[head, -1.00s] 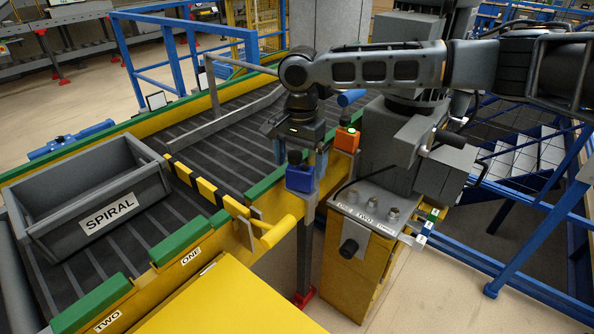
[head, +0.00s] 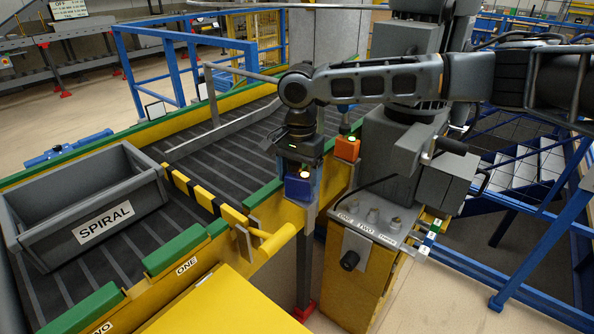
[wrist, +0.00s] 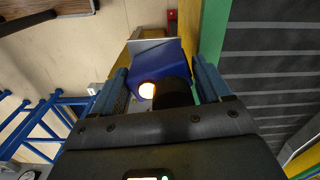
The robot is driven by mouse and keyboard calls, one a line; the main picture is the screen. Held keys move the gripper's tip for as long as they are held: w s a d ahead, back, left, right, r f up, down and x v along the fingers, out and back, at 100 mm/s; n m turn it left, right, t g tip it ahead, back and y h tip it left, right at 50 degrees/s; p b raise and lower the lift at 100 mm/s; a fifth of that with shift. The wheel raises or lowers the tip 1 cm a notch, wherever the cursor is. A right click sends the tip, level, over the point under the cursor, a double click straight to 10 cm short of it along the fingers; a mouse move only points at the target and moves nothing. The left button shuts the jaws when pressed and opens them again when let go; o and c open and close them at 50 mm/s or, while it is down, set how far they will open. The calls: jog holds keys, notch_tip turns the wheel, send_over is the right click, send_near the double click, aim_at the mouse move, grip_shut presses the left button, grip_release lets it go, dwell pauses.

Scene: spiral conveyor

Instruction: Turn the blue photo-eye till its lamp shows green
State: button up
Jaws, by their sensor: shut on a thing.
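The blue photo-eye (head: 298,188) is a blue box on a post at the near right corner of the conveyor. It also shows in the wrist view (wrist: 166,62), between my two fingers. Its round lamp (wrist: 147,90) glows yellow-orange, with no green seen. A black cylinder (wrist: 173,93) stands next to the lamp. My gripper (head: 300,170) is down over the photo-eye and shut on it; the fingers (wrist: 163,85) stand on either side. The exact contact is partly hidden by the gripper body.
An orange photo-eye (head: 347,149) with a green lamp stands just to the right. A grey SPIRAL tote (head: 150,188) sits on the conveyor behind a yellow-black striped bar (head: 205,193). A control box (head: 365,228) with knobs and a grey machine stand close on the right.

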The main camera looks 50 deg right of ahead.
jog(key=shift+s, duration=0.1)
jog(key=shift+c, duration=0.7)
jog(key=shift+s+d+m+p, duration=0.1)
jog(key=shift+m+p, duration=1.5)
jog(key=shift+p, duration=0.2)
jog(key=shift+d+m+p, duration=0.2)
jog(key=shift+m+p, duration=0.1)
jog(key=shift+m, duration=0.1)
jog(key=o, duration=0.7)
jog(key=shift+o, duration=0.6)
jog(key=shift+a, duration=0.1)
jog(key=shift+a, duration=0.1)
